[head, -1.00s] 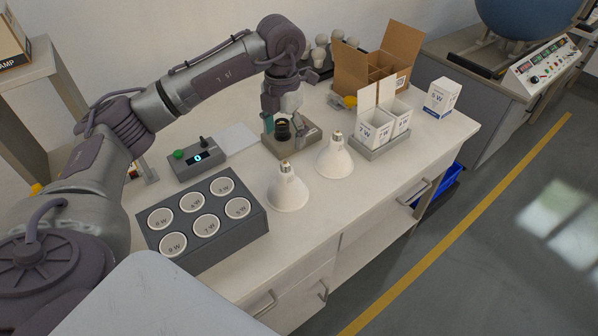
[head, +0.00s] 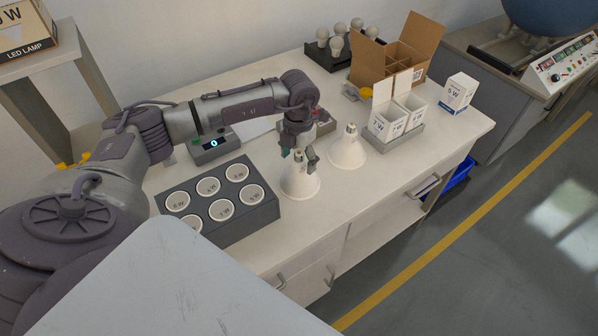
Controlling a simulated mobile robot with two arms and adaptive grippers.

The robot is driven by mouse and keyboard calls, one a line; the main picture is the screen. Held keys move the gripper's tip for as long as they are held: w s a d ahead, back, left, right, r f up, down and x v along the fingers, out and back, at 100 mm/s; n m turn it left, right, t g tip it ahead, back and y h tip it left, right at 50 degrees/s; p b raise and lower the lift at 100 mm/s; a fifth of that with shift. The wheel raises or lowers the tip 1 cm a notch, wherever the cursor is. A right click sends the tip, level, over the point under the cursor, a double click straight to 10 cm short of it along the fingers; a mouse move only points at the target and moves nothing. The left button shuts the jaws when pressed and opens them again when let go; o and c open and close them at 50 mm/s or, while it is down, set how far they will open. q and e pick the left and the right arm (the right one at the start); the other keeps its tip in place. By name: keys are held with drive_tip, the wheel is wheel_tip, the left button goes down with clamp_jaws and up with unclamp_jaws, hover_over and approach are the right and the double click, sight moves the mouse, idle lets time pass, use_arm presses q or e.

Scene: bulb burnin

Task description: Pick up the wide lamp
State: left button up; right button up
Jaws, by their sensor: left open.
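Two white, flared lamps stand cap-up on the bench: a near-left lamp (head: 300,184) and a far-right lamp (head: 347,152). They look alike in shape; I cannot tell for sure which is the wide one. My left gripper (head: 299,156) is open, pointing down at the top of the near-left lamp, its fingers on either side of the metal cap. Whether the fingers touch the lamp cannot be told. The gripper hides part of the lamp's top. My right gripper is not in view.
A grey rack (head: 238,224) with several labelled round wells stands left of the lamps. The controller with a lit display (head: 214,145) is behind it. White cartons in a grey tray (head: 384,152), an open cardboard box (head: 425,42) and a bulb holder (head: 318,52) stand farther back.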

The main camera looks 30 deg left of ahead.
use_arm(q)
drive_tip(key=shift+w+f, duration=0.1)
drive_tip(key=shift+f, duration=0.65)
drive_tip(key=shift+r, duration=0.1)
clamp_jaws()
